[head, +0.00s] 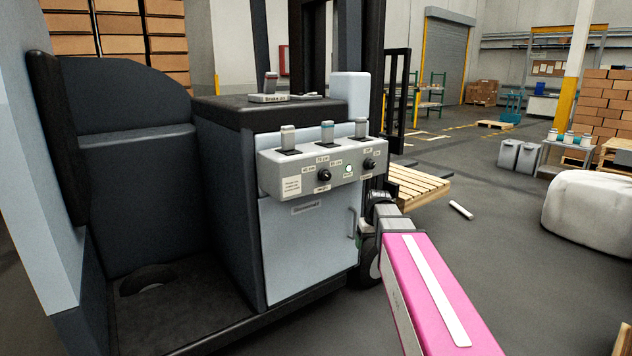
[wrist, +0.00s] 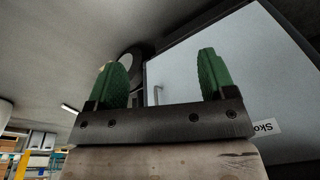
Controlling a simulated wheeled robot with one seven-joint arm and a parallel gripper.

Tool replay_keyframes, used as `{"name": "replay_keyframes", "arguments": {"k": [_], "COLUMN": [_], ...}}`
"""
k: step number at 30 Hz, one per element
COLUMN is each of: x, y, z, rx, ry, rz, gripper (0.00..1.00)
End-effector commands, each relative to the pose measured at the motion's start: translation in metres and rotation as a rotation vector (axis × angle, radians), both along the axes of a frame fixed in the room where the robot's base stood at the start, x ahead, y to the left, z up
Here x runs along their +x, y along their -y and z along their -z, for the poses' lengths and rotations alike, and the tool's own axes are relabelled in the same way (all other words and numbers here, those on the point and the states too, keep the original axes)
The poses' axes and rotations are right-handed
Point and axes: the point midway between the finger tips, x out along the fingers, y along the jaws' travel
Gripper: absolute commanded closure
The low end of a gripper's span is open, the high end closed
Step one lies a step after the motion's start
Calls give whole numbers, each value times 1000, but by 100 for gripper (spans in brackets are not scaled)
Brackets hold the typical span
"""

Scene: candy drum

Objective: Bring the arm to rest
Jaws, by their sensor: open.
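My gripper (wrist: 162,72) shows in the wrist view with its two green fingers wide apart and nothing between them. Behind the fingers is the pale door of the forklift's cabinet (wrist: 215,75), with a dark wheel (wrist: 130,62) at its left. In the head view my pink arm reaches from the bottom right towards the front right side of the forklift cabinet (head: 305,245). Its grey wrist is beside the cabinet's right edge, near the wheel. The fingers are mostly hidden there. I cannot tell the exact gap to the cabinet.
A control panel (head: 295,180) with several levers and knobs juts out above the cabinet door. A pallet (head: 415,187) lies behind my wrist. A white cylinder (head: 461,210) lies on the floor. A white sack (head: 590,215) is at the right.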

Motion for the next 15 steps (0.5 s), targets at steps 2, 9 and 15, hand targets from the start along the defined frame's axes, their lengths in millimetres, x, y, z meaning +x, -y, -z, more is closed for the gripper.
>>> {"name": "replay_keyframes", "arguments": {"k": [2,9,15], "x": [-31,-106,-156], "y": [-1,-2,-2], "z": [29,98,135], "rx": [-8,-39,-62], "ry": [-22,-75,-106], "rz": [27,108,160], "gripper": [23,23,23]}}
